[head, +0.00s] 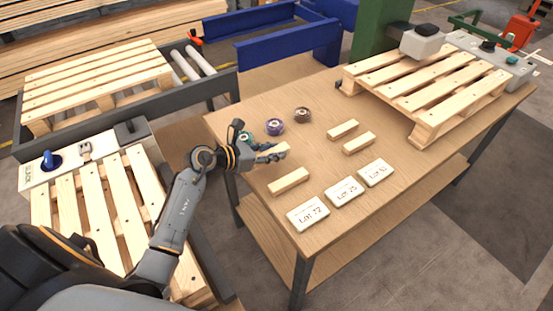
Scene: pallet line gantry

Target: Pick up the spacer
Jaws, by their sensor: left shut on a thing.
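My left gripper (262,147) reaches over the left part of the wooden table (420,165) and is shut on a small pale wooden spacer (273,153). The fingers hide part of this spacer, and I cannot tell whether it is clear of the tabletop. A similar spacer (288,181) lies just nearer on the table. Another two spacers, a farther one (342,129) and a nearer one (359,144), lie to the right. My right gripper is not in view.
Rolls of tape, a purple one (275,126) and a brown one (302,115), stand behind the gripper. Labelled white blocks (308,214) line the front edge. A pallet (430,85) covers the table's far right. The middle right of the tabletop is clear.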

